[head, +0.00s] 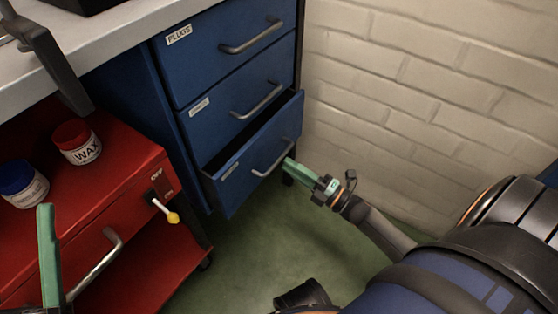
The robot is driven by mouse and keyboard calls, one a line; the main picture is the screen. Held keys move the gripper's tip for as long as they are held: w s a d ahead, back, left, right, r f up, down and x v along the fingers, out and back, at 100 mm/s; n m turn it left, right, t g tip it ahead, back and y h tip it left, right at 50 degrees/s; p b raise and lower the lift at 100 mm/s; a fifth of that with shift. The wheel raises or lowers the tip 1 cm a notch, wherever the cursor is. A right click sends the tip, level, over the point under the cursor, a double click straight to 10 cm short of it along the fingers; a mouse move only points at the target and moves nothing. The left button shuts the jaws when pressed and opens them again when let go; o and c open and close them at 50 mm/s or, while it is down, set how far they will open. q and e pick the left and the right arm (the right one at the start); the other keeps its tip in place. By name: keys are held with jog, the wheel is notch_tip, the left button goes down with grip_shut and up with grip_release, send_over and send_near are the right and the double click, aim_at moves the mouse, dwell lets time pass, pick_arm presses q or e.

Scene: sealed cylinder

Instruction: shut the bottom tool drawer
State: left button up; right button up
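The bottom tool drawer (236,182) of the blue cabinet is pulled partly out, with a dark gap showing along its top. Its grey bar handle (273,160) is on the front. My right gripper (288,166) is just right of the drawer front, with its green fingers close together and its tips near the handle's right end. I cannot tell whether the tips touch the drawer. Nothing shows between the fingers. One green finger of my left gripper (50,256) stands at the lower left, in front of the red cart, far from the drawer. Its other finger is not clearly visible.
The upper drawer labelled PLUGS (205,50) and the middle drawer (220,108) look shut. A red cart (110,195) with a WAX jar (77,142) and a blue-lidded jar (22,184) stands left. A white brick wall (430,80) is at right. Green floor is clear below.

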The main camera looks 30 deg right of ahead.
aim_at(279, 158)
jog(key=shift+b+x, duration=0.35)
jog(key=shift+x, duration=1.85)
jog(key=shift+c, duration=0.2)
grip_shut()
